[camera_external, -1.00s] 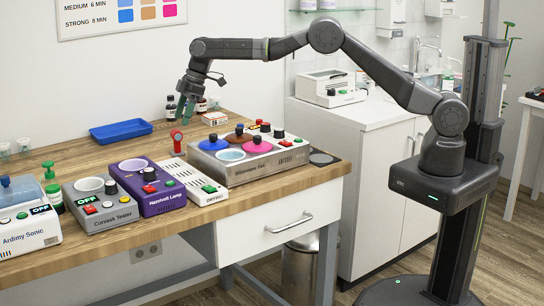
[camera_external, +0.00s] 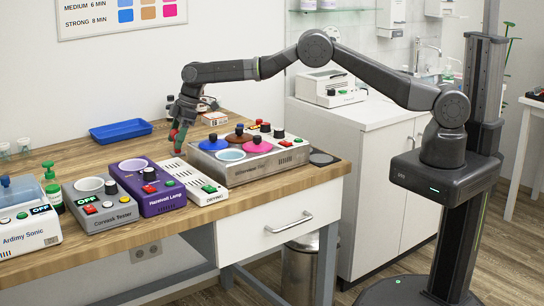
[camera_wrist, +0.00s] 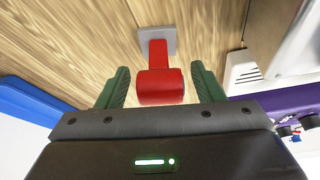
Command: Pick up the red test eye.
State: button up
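The red test eye (camera_wrist: 160,88) has a red rounded head on a red stem and a small grey square base, standing on the wooden worktop. In the wrist view its head is between the green fingers of my gripper (camera_wrist: 160,86), with a narrow gap on each side. My gripper is open. In the external view my gripper (camera_external: 178,134) points down at the test eye, behind the white drying unit, and its fingers partly hide the red.
The white drying unit (camera_external: 196,180) and purple lamp unit (camera_external: 160,201) stand close in front. A silver wax heater (camera_external: 240,172) with coloured lids is to the right. A blue tray (camera_external: 121,130) lies behind left. Bare worktop surrounds the test eye's base.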

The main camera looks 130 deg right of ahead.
jog(key=c, duration=1.1)
jog(key=shift+o, duration=0.2)
jog(key=shift+r, duration=0.1)
